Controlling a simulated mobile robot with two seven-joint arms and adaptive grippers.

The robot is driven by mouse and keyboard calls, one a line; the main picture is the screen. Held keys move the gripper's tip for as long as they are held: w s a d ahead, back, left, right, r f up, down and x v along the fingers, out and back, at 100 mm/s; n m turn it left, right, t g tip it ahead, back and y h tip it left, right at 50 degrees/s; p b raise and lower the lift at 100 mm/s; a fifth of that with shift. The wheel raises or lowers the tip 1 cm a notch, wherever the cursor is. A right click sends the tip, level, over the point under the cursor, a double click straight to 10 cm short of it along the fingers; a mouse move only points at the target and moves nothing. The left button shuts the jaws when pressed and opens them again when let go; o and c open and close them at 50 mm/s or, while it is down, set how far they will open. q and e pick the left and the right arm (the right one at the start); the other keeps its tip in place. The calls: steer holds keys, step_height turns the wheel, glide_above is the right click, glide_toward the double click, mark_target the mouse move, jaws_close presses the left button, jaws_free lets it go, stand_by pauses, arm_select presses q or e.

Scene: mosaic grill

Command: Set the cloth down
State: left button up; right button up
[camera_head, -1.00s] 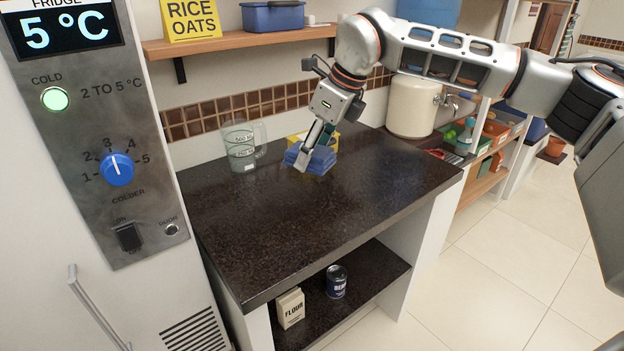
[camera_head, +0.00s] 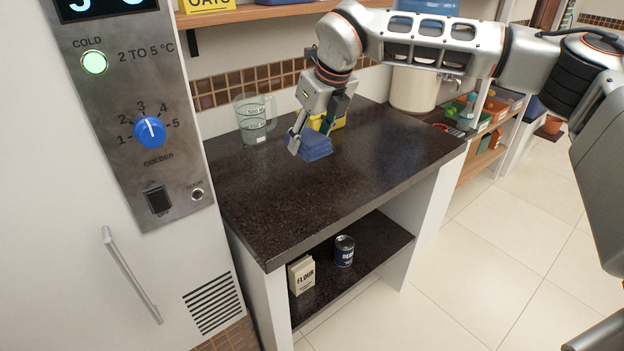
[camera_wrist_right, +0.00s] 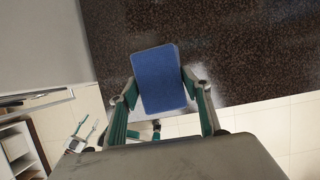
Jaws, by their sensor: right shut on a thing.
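The cloth is a folded blue pad (camera_head: 314,147) over the dark counter (camera_head: 330,190), in front of a yellow object. My right gripper (camera_head: 316,130) reaches down over it and is shut on it. In the right wrist view the cloth (camera_wrist_right: 159,78) sits between my right gripper's two fingers (camera_wrist_right: 162,100), with the dark counter beyond it. The cloth is at or just above the counter top; I cannot tell whether it touches. My left gripper does not show in the head view.
A clear measuring jug (camera_head: 254,120) stands left of the cloth. The yellow object (camera_head: 335,122) is close behind it, partly hidden by my gripper. A cream dispenser (camera_head: 414,90) stands at the back right. The counter's front part is clear. The fridge (camera_head: 150,240) borders the left.

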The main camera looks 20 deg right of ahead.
mark_target(321, 157)
step_height(321, 157, down, 13)
steer(key=shift+a, duration=0.1)
stand_by(0.4)
steer(key=shift+f, duration=0.2)
steer(key=o, duration=1.1)
steer(key=shift+r, duration=0.1)
steer(key=shift+r, duration=0.2)
steer(key=v, duration=1.2)
